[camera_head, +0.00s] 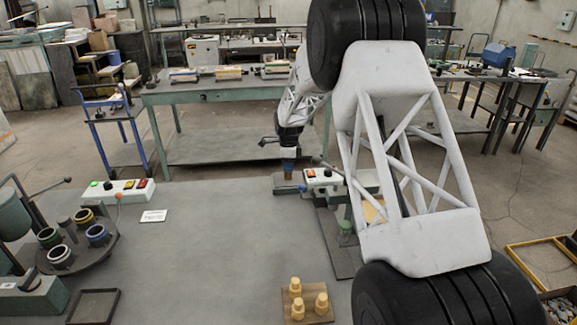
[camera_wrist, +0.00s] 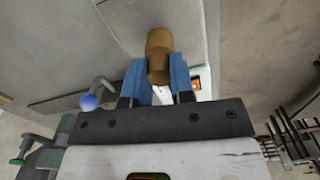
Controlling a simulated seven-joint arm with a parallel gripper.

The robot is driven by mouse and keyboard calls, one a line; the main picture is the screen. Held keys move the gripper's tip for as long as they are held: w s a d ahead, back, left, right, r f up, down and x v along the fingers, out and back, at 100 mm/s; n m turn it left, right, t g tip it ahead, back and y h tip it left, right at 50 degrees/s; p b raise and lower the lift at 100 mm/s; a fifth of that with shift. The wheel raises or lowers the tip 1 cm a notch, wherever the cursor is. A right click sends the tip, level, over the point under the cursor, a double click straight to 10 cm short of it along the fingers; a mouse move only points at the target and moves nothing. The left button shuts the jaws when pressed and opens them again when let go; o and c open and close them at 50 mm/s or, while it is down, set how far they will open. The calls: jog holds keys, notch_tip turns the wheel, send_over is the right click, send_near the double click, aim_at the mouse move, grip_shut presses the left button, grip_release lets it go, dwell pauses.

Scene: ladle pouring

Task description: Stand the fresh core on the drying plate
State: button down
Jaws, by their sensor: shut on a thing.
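A tan-brown, stepped cylindrical core (camera_wrist: 159,45) sits between the two blue fingers of my gripper (camera_wrist: 157,82) in the wrist view. My gripper is shut on it. In the head view my gripper (camera_head: 288,168) is beyond the far part of the bench, above a green machine base, and the core there is too small to make out. A brown plate (camera_head: 290,318), which looks like the drying plate, lies at the front middle of the bench. Three yellowish cores (camera_head: 296,287) stand upright on it, with some bare surface around them.
A green machine with a control box (camera_head: 322,178) stands near my gripper. At left are a round turntable with several cups (camera_head: 97,235), another control box (camera_head: 130,190) and a shallow dark tray (camera_head: 94,306). The grey bench (camera_head: 215,245) is clear in the middle.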

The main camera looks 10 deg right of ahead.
jog(key=shift+f, duration=0.1)
jog(key=c, duration=1)
grip_release()
notch_tip(320, 180, up, 12)
jog(key=shift+r, duration=0.15)
dwell(0.3)
